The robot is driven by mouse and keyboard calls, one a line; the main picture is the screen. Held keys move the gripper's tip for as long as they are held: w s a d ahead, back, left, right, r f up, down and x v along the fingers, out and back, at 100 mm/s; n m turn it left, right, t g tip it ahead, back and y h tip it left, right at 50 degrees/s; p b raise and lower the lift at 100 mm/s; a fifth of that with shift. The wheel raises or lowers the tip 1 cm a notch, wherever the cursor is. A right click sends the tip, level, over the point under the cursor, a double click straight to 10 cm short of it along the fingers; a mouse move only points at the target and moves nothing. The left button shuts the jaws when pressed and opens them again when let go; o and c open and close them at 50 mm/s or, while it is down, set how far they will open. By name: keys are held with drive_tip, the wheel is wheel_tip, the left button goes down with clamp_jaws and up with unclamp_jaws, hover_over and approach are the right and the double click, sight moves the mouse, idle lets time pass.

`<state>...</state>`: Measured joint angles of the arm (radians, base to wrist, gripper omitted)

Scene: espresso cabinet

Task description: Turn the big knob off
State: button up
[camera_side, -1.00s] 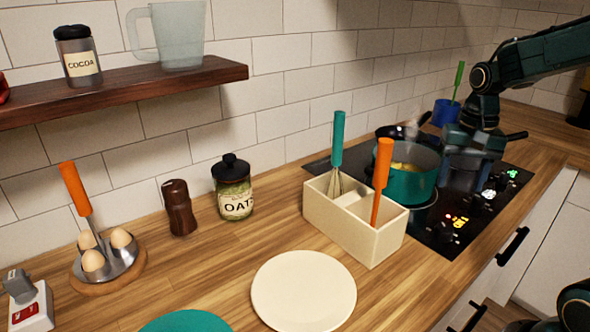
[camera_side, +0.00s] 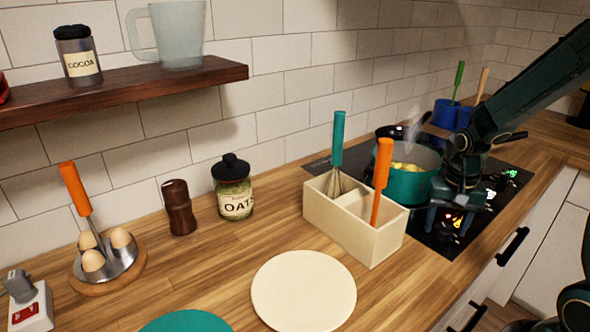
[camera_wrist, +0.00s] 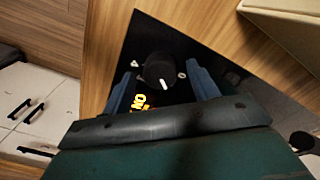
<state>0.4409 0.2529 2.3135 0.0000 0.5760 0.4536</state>
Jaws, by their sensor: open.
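A round black knob (camera_wrist: 159,69) with a white pointer mark stands on the dark cooktop (camera_wrist: 140,35) in the wrist view. Its mark points toward the lower right of that view. My gripper (camera_wrist: 161,78) is open, with one blue finger on each side of the knob and visible gaps between. In the side view my gripper (camera_side: 449,221) points down over the near corner of the cooktop and largely hides this knob. Yellow-orange lit symbols (camera_wrist: 139,102) glow beside the knob. Whether the fingertips are level with the knob is hard to tell.
A teal pot (camera_side: 408,184) with steam above it stands close to my gripper on the cooktop. A cream utensil box (camera_side: 378,245) stands just left of the cooktop. Green lights (camera_side: 511,173) show at the cooktop's far right corner. Drawer handles (camera_side: 513,246) stick out below the counter edge.

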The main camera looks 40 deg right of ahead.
drive_tip(key=shift+f, duration=0.35)
drive_tip(key=c, duration=1)
drive_tip(key=shift+n, duration=0.3)
drive_tip(key=n, duration=0.3)
drive_tip(key=shift+n, duration=2.2)
